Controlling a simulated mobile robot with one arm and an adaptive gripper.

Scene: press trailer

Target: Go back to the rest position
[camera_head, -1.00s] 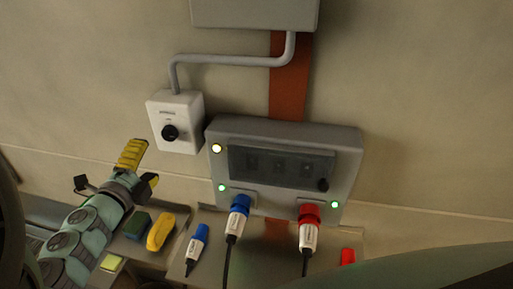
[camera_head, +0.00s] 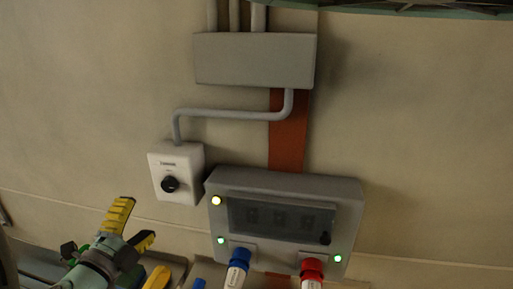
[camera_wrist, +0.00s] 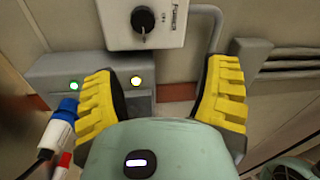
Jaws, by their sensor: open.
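My gripper (camera_head: 132,226) is at the lower left of the head view, with yellow ridged fingers spread apart and nothing between them. In the wrist view its two yellow fingers (camera_wrist: 164,98) stand apart too. It is in front of the wall, below and left of a white switch box (camera_head: 177,158) with a black knob. The gripper touches nothing that I can see. My arm below it is mostly cut off by the lower edge of the picture.
A grey socket panel (camera_head: 205,228) with lit lamps is on the wall. A blue plug (camera_head: 237,266) and a red plug (camera_head: 312,270) sit in its sockets. A grey box (camera_head: 255,60) with conduits is above. A yellow object (camera_head: 157,278) lies at the lower edge. The right wall is clear.

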